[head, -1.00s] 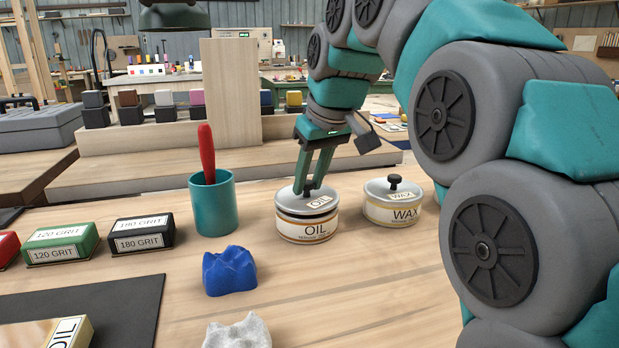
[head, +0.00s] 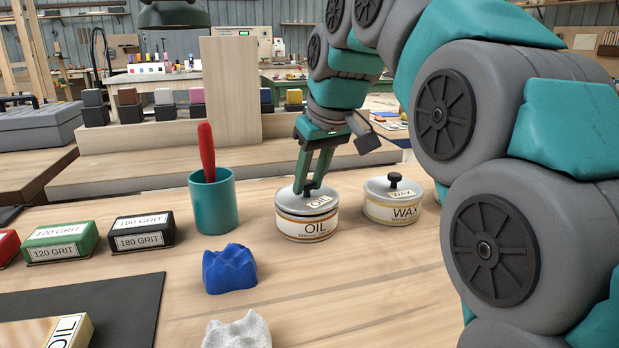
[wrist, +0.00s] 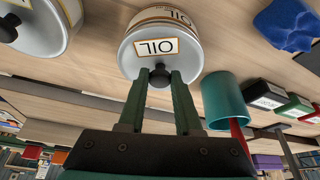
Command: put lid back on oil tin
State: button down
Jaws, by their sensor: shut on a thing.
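The oil tin (head: 306,229) stands on the bench, a round tin with an OIL label. Its grey lid (head: 301,201), with a black knob and a small OIL tag, sits on top of the tin, looking level. My gripper (head: 307,189) reaches down from above and is shut on the lid's knob. In the wrist view my gripper (wrist: 159,77) has a finger on each side of the dark knob, and the lid (wrist: 160,48) covers the tin's top. The far side of the lid's rim is hidden, so I cannot tell its fit there.
The wax tin (head: 393,211), lidded, stands close on the right. A teal cup (head: 213,203) with a red-handled tool is on the left. A blue crumpled cloth (head: 229,270) and a white one (head: 238,331) lie in front. Sanding blocks (head: 142,233) stand further left.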

dwell(0.3)
jog(key=shift+c, duration=0.2)
grip_release()
dwell(0.4)
jog(key=shift+r+p, duration=1.6)
jog(key=shift+r, duration=1.9)
grip_shut()
